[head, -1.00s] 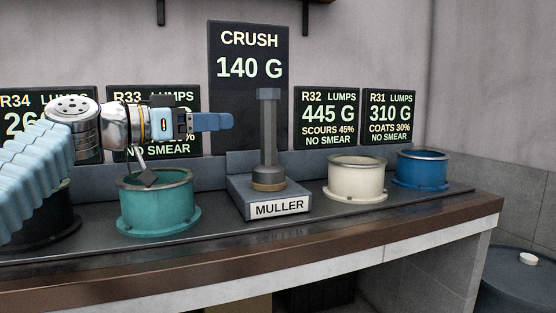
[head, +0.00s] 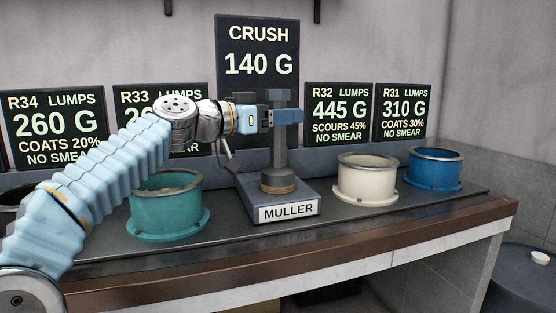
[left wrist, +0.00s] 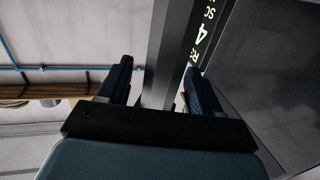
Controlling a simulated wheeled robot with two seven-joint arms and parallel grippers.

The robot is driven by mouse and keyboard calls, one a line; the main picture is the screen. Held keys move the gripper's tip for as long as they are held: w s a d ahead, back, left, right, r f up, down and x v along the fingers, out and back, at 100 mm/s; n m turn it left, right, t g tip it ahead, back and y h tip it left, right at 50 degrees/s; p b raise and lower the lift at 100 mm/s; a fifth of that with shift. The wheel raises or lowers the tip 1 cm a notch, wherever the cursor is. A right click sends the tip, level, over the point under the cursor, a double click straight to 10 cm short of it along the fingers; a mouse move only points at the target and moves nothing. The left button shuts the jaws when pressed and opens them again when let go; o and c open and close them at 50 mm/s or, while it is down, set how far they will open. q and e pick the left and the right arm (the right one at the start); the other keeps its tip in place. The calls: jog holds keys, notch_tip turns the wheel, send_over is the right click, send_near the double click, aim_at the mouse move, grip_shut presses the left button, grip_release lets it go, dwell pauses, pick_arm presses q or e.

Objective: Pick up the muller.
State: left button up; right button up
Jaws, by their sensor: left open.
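The muller (head: 279,157) stands upright on its grey base labelled MULLER, a grey post with a wider top and a brass-coloured ring low down. My left gripper (head: 288,117) is at the upper part of the post, pointing right, with its blue fingers level with the post just below its top. In the left wrist view the grey post (left wrist: 166,55) runs up between the two open dark blue fingers (left wrist: 155,82). The gripper is open, and I cannot tell whether either finger touches the post. My right gripper does not show.
A teal pot (head: 166,212) stands left of the muller base (head: 243,197). A cream pot (head: 367,184) and a blue pot (head: 434,171) stand to the right. Sign boards, including the CRUSH 140 G board (head: 256,50), stand behind. The bench's front edge (head: 400,227) is clear.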

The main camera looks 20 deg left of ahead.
pick_arm(q)
jog(key=shift+w+d, duration=0.4)
jog(key=shift+w, duration=0.15)
jog(key=c, duration=1.2)
jog(key=shift+o, duration=0.2)
jog(key=shift+r, duration=0.2)
